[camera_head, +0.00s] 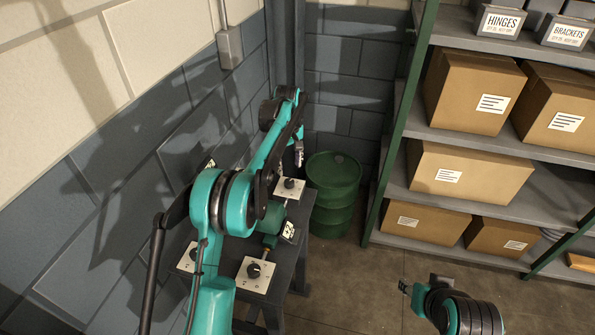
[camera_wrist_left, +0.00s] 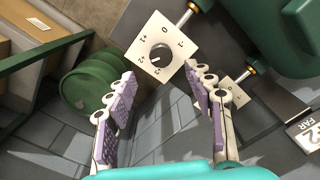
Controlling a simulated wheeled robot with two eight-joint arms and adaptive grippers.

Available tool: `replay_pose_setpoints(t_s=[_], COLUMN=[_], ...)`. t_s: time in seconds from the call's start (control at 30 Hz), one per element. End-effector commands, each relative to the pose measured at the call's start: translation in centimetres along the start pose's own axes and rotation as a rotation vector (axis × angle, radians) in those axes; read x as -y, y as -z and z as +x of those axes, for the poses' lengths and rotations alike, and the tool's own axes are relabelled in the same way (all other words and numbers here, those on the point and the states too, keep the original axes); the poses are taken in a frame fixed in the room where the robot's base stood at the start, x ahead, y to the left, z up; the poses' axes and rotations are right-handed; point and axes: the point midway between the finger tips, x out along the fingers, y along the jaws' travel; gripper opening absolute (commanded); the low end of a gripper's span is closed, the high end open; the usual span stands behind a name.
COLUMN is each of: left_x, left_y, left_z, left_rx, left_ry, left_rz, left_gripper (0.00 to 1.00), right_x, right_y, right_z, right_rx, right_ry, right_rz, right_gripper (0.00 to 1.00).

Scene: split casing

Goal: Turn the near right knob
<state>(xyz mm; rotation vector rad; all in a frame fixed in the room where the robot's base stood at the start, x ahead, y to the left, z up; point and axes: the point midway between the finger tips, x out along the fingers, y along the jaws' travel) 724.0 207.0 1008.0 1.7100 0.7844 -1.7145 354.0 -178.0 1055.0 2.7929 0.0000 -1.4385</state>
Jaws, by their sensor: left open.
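The near right knob (camera_head: 254,270) is a dark dial on a white plate at the near end of the bench in the head view. The far right knob (camera_head: 289,184) sits on a similar plate near the green barrel. My left gripper (camera_head: 299,157) is at the far end of the bench, away from the near right knob. In the left wrist view my left gripper (camera_wrist_left: 160,74) is open and empty. A knob (camera_wrist_left: 160,57) on a marked white plate shows beyond its fingertips, apparently the far right one. My right gripper (camera_head: 418,290) is at the lower right, its jaws unclear.
The bench (camera_head: 283,275) stands against the block wall. Another plate (camera_head: 188,257) shows partly behind my left arm. A green barrel (camera_head: 333,185) stands past the bench's far end. Shelves with boxes (camera_head: 470,90) stand at right. The floor between bench and shelves is clear.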

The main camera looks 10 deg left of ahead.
Motion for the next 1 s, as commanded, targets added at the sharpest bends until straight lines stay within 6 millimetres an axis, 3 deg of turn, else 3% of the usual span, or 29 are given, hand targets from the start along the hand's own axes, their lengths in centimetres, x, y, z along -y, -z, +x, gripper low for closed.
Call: replay_pose_setpoints(t_s=[0.4, 0.8, 1.0], left_x=[0.0, 0.0, 0.0], left_y=[0.0, 0.0, 0.0], left_z=[6.4, 7.2, 7.2], left_rx=[-0.001, -0.001, -0.001], left_ry=[-0.001, -0.001, -0.001], left_rz=[0.002, 0.002, 0.002], left_gripper=[0.53, 0.53, 0.03], right_x=[0.0, 0.0, 0.0], right_y=[-1.3, -1.3, -1.3], right_z=[1.8, 1.9, 1.9], right_rx=[0.0, 0.0, 0.0], right_ry=[0.0, 0.0, 0.0], right_rz=[0.0, 0.0, 0.0], right_gripper=[0.4, 0.4, 0.4])
